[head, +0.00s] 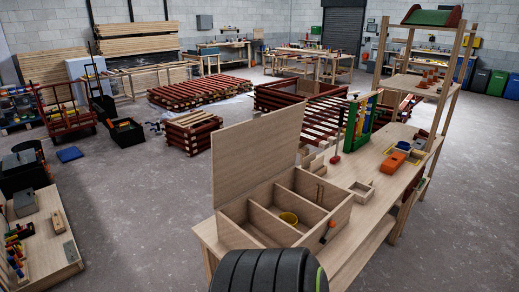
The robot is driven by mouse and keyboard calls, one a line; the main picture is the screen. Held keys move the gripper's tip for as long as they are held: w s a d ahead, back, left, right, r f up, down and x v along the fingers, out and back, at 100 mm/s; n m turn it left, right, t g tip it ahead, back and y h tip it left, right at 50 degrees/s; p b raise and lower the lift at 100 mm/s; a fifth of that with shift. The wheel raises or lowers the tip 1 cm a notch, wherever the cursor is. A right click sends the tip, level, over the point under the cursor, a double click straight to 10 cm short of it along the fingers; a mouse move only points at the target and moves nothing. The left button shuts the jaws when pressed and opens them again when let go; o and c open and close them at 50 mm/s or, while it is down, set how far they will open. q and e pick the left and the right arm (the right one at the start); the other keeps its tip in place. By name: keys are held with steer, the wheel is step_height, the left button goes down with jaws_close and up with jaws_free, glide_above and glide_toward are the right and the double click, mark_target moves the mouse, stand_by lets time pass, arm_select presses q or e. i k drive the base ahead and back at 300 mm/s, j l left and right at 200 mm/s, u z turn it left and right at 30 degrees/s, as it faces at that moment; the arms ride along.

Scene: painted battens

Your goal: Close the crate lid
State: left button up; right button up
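The wooden crate (341,213) stands on a wooden workbench (374,200) near the bottom middle of the head view. Its lid (258,150), a plain wooden panel, stands up roughly vertical along the crate's back-left edge, so the crate is open. Dividers split the inside into several compartments. Neither of my grippers shows in this view.
A tall wooden shelf frame (444,95) rises at the right. Open grey floor (150,200) lies left of the bench.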

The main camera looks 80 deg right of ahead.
mark_target(245, 155)
steer(key=i+l+z, duration=0.1)
steer(key=i+z, duration=0.45)
steer(key=z, duration=0.2)
steer(key=i+z, duration=0.4)
steer(key=i+j+z, duration=0.15)
steer(key=z, duration=0.25)
steer(key=i+z, duration=0.25)
steer(key=z, duration=0.25)
steer(key=i+j+z, duration=0.2)
steer(key=z, duration=0.25)
steer(key=i+j+z, duration=0.2)
steer(key=z, duration=0.3)
steer(key=i+j+z, duration=0.15)
steer(key=j+z, duration=0.3)
steer(key=i+j+z, duration=0.2)
steer(key=z, duration=0.25)
steer(key=i+j+z, duration=0.2)
steer(key=j+z, duration=0.2)
steer(key=i+j+z, duration=0.1)
steer(key=j+z, duration=0.35)
